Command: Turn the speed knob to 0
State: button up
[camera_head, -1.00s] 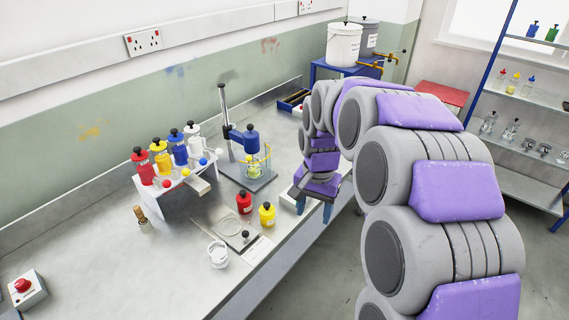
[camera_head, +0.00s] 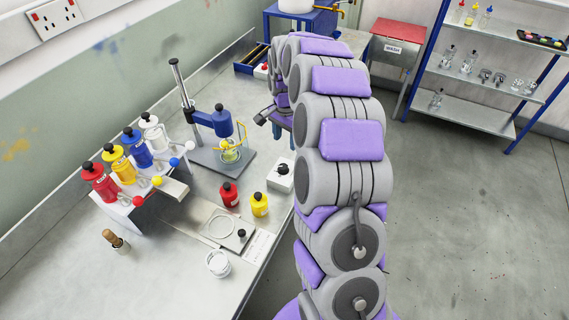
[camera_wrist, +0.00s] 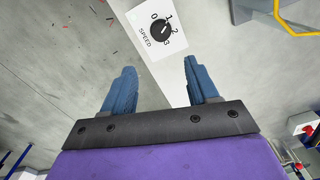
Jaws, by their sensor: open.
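The speed knob (camera_wrist: 162,28) is a round black dial on a white plate (camera_wrist: 147,16) marked SPEED, with 0, 1, 2 and 3 around it. Its pointer line is small, and I cannot tell its exact number. In the head view the knob (camera_head: 283,168) sits on top of a white box (camera_head: 279,180) at the bench's front edge. My gripper (camera_wrist: 159,64) is open and empty, its two blue fingers apart. In the wrist view the knob lies beyond the fingertips, roughly in line with the gap, untouched.
A stand with a blue head (camera_head: 217,121) and a yellow-guarded beaker (camera_head: 231,151) is behind the box. Red (camera_head: 229,194) and yellow (camera_head: 260,204) bottles stand left of it. A rack of coloured bottles (camera_head: 170,187) is further left. Open floor (camera_head: 440,210) lies right.

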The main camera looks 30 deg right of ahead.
jog(key=b, duration=0.1)
send_over(283, 166)
jog(key=a, duration=0.1)
notch_tip(283, 166, down, 7)
jog(key=shift+s, duration=0.1)
jog(key=f, duration=0.2)
jog(key=d+f+b, duration=0.1)
jog(key=f, duration=0.1)
jog(key=shift+d, duration=0.1)
jog(key=shift+d+f, duration=0.25)
jog(key=shift+f, duration=0.3)
jog(key=shift+a, duration=0.6)
jog(key=shift+d, duration=0.4)
jog(key=c, duration=0.7)
jog(key=shift+a, duration=0.1)
jog(key=c, duration=0.3)
